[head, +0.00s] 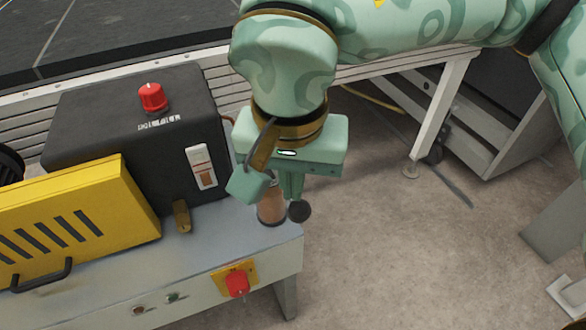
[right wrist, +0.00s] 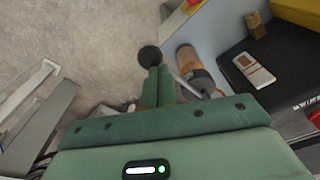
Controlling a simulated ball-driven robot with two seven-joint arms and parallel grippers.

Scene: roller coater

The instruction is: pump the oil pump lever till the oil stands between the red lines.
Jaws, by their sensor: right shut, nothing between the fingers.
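The oil pump (head: 270,208) is a copper-brown cylinder at the cabinet's right end, partly hidden by my right arm. It also shows in the right wrist view (right wrist: 192,66). Its lever ends in a black ball knob (head: 299,211), also in the right wrist view (right wrist: 149,57). My right gripper (head: 291,192) points down, shut and empty, with its fingertips right at the knob; I cannot tell whether they touch. The white oil gauge (head: 201,167) has brown oil in the lower part of its window. Its red lines are too small to read against the oil level. My left gripper is out of view.
A black box (head: 110,100) with a red knob (head: 152,97) carries the gauge. A yellow slotted guard (head: 75,215) stands in front of it. A red switch (head: 237,284) sits on the cabinet front. Bare floor (head: 400,260) lies to the right.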

